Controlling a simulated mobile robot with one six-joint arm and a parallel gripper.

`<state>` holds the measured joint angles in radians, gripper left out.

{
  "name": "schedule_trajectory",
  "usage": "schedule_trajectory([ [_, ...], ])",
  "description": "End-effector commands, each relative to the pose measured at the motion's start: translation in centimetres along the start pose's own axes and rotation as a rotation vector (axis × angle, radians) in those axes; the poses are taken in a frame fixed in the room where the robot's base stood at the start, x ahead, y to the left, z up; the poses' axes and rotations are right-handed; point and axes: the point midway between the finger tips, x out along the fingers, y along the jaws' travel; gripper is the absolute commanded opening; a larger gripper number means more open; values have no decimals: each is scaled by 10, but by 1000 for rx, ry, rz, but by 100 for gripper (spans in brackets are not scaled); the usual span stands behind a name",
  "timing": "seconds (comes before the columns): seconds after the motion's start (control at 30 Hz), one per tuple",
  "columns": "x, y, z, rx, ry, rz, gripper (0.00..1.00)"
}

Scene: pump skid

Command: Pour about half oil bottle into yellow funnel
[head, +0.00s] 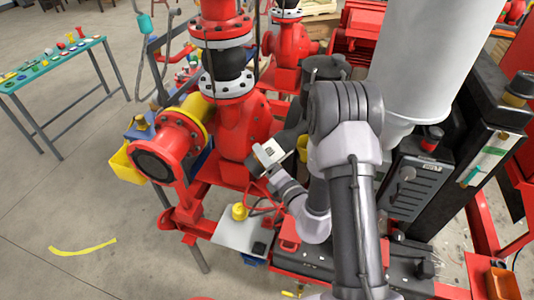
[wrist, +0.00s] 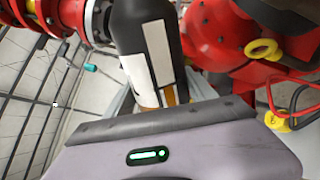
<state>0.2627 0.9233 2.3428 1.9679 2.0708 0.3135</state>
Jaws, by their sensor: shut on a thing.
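The oil bottle (head: 291,138) is dark with white label patches. It is held in my gripper (head: 272,160) in front of the red pump, and my wrist partly hides it. In the wrist view the bottle (wrist: 146,42) stands just beyond the dark gripper edge, with an orange patch low on it; its mouth is out of view. My gripper is shut on it. A small yellow piece (head: 238,211), perhaps the yellow funnel, sits on a pale plate below and left of my gripper, apart from the bottle. I cannot tell its opening. No oil stream shows.
The red pump (head: 243,125) and its flanged pipe (head: 165,150) stand close behind and left of my gripper. A yellow bin (head: 122,163) hangs at the left. Red hoses (wrist: 292,92) run nearby. A teal table (head: 58,60) stands far left, with open floor before it.

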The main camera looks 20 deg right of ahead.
Motion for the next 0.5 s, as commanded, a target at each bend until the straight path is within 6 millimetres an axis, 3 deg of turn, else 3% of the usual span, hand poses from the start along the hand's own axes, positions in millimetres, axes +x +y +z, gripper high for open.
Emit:
schedule_trajectory([
  [0.5,0,-32,4,-361,-3,1,13],
])
